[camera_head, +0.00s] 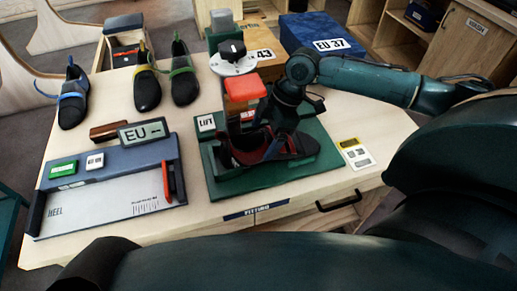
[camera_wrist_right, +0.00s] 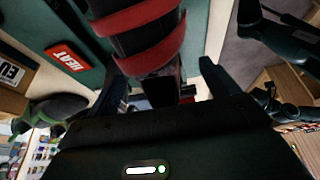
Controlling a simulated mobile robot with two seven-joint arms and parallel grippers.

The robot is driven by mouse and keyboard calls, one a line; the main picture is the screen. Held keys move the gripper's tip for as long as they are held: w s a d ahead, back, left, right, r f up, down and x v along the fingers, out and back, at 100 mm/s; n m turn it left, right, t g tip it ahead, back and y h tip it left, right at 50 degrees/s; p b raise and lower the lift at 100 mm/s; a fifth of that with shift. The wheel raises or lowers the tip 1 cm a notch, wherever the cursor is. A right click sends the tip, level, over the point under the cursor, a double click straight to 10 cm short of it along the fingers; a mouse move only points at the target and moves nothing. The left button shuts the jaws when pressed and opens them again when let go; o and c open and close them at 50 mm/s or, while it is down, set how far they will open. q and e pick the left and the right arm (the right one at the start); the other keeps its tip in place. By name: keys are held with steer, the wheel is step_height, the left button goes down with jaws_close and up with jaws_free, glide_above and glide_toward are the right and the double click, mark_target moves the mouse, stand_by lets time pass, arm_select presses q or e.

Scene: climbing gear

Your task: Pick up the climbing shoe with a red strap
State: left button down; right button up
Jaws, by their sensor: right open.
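A dark climbing shoe with red on it (camera_head: 240,156) sits on a green fitting stand (camera_head: 233,186) at the middle of the table. In the right wrist view the dark shoe with two red straps (camera_wrist_right: 150,32) fills the top middle.
Shoes with blue (camera_head: 72,100), yellow (camera_head: 148,90) and green (camera_head: 184,80) straps stand at the back left. A foot-measuring board (camera_head: 110,200) lies at the left. A red-topped part (camera_head: 245,87) rises behind the shoe. Boxes, including a blue one (camera_head: 315,30), stand at the back.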

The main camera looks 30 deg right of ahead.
mark_target(260, 138)
steer(key=x, duration=0.5)
steer(key=shift+w+d+f, duration=0.1)
steer(key=shift+w+d, duration=0.05)
steer(key=shift+w, duration=0.15)
steer(key=c, duration=1.2)
